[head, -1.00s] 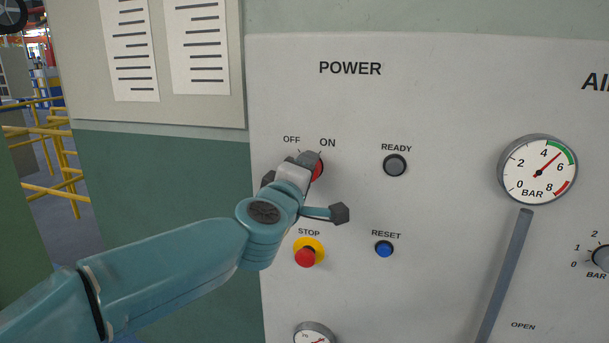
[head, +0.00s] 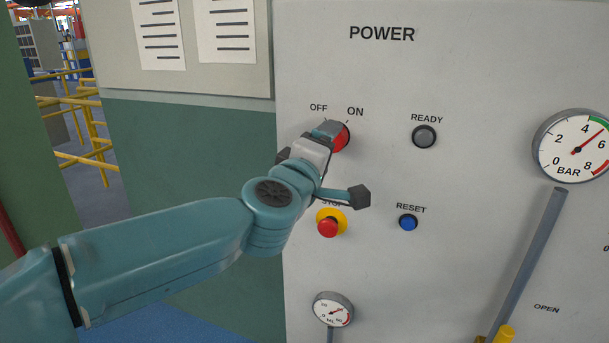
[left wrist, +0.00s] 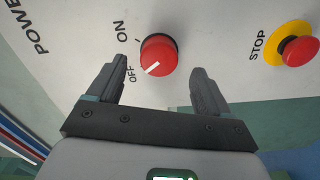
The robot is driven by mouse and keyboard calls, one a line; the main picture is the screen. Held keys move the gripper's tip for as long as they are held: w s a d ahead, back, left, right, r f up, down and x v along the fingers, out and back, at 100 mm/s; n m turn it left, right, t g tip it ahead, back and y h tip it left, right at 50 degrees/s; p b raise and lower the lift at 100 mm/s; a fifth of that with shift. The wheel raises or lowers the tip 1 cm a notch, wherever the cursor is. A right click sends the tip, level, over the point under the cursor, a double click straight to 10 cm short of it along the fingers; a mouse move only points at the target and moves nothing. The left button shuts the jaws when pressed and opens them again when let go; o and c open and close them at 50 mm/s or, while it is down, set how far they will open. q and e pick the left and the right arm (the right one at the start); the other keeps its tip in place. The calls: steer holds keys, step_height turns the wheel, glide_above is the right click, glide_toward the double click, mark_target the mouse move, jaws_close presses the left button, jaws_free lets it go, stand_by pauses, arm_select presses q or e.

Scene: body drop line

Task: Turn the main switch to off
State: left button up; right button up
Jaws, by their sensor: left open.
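The main switch is a round red knob under the OFF and ON labels on the grey panel. It shows partly behind my gripper in the head view (head: 340,139) and fully in the left wrist view (left wrist: 160,53). Its white mark points towards the OFF label. My left gripper (left wrist: 160,72) is open and empty, with one finger on each side of the knob as seen from the wrist; a gap shows between the knob and each finger. In the head view my left gripper (head: 326,138) is just in front of the switch. My right gripper is not in view.
Below the switch is a red stop button (head: 328,228) on a yellow base, close to the gripper. The blue reset button (head: 408,223) and dark ready lamp (head: 424,137) are to the right. A gauge (head: 333,309) sits lower down.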

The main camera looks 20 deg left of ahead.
arm_select(q)
steer(key=s, duration=1.2)
steer(key=shift+a, duration=0.25)
